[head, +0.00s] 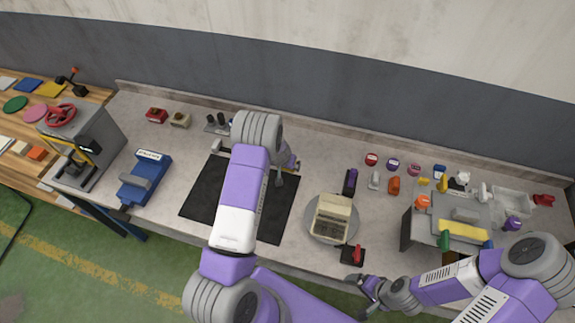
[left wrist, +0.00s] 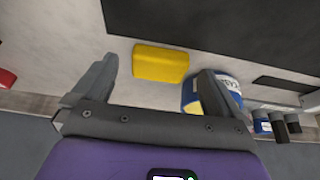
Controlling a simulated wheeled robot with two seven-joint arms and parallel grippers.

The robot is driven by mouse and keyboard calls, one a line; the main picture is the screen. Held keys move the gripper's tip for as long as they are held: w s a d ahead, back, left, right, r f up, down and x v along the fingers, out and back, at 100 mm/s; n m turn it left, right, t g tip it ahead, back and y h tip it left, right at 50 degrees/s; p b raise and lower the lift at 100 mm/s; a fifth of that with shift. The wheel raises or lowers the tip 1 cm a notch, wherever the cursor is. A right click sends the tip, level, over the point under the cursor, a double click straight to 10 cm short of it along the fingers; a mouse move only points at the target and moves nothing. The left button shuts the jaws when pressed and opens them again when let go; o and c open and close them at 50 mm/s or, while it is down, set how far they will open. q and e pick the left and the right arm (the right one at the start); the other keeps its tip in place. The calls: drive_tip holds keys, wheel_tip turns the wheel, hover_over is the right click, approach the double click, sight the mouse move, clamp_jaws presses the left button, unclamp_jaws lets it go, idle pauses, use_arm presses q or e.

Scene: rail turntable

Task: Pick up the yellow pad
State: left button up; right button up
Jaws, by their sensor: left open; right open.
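The yellow pad (left wrist: 161,63) is a small block with rounded edges on the grey bench top. In the left wrist view it lies between and just beyond the fingertips of my left gripper (left wrist: 158,72). That gripper is open and the pad appears free of both fingers. In the head view my left arm covers much of that area, so I cannot make out the pad clearly there. My right gripper (head: 370,291) is open and empty in front of the bench's front edge, near the red-handled black block (head: 353,254).
A blue and white can (left wrist: 193,97) stands close by the right finger in the left wrist view. A black mat (head: 205,187) lies on the bench. A turntable (head: 316,232) carries a beige box (head: 331,215). Several small items crowd the bench's right side.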

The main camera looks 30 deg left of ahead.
use_arm(q)
drive_tip(key=b+x, duration=0.1)
drive_tip(key=x, duration=0.2)
drive_tip(key=shift+a, duration=0.1)
drive_tip(key=shift+w, duration=0.1)
drive_tip(key=shift+c, duration=0.5)
